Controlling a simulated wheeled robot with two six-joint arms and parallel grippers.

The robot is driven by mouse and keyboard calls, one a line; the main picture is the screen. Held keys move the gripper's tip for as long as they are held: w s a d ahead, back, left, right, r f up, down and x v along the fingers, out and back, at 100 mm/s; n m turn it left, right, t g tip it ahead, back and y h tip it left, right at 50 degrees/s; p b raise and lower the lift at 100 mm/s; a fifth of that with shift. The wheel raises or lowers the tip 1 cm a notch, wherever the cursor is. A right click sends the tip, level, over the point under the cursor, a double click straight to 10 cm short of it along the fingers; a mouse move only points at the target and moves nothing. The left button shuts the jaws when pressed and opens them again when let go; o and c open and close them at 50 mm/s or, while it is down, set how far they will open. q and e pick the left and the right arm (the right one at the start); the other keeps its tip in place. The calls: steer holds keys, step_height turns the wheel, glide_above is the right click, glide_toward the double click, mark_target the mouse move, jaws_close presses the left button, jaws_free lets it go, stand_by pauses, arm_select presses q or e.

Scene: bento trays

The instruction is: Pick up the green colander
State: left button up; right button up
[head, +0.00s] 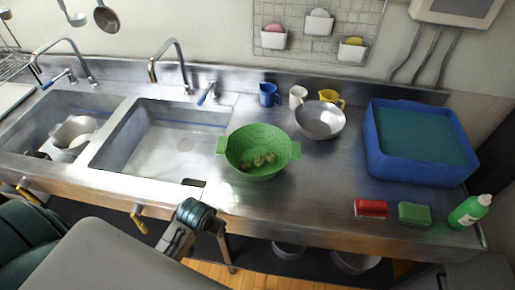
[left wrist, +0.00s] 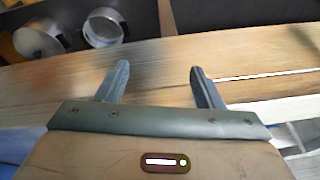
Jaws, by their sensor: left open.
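The green colander (head: 235,163) stands upright on the steel counter in the head view, right of the sink basins. It has a handle on each side, and several small greenish-brown pieces lie in it. My left gripper (left wrist: 157,72) is open and empty in the left wrist view, with wooden floor behind its fingers. The colander does not show in that view. In the head view, my left arm is low at the front of the counter, apart from the colander; its fingertips are not clearly visible. My right gripper is not in view.
Blue, white and yellow mugs and a steel bowl (head: 320,131) stand behind and right of the colander. A blue tub (head: 423,177), red block (head: 371,208), green sponge (head: 414,213) and bottle (head: 468,212) are further right. Counter in front of the colander is clear. Pots (left wrist: 38,40) sit below.

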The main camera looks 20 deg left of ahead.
arm_select(q)
step_height(320, 180, up, 11)
steer(key=w+p, duration=0.2)
steer(key=n, duration=0.4)
glide_toward(222, 145)
steer(key=x, duration=0.1)
steer(key=p+x, duration=0.2)
steer(key=shift+w+a+f, duration=0.15)
steer(key=shift+a+f, duration=0.05)
steer(key=shift+a, duration=0.1)
steer(key=shift+w+f+p, duration=0.1)
steer(key=shift+f+p, duration=0.2)
steer(key=shift+p, duration=0.1)
steer(key=p+x, duration=0.2)
steer(key=x, duration=0.1)
steer(key=shift+d+f, duration=0.25)
steer(key=shift+d, duration=0.1)
steer(key=shift+w+a+f, duration=0.1)
steer(key=shift+w+f, duration=0.1)
steer(key=shift+f, duration=0.35)
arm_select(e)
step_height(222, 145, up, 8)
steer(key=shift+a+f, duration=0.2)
arm_select(q)
steer(key=c, duration=1.3)
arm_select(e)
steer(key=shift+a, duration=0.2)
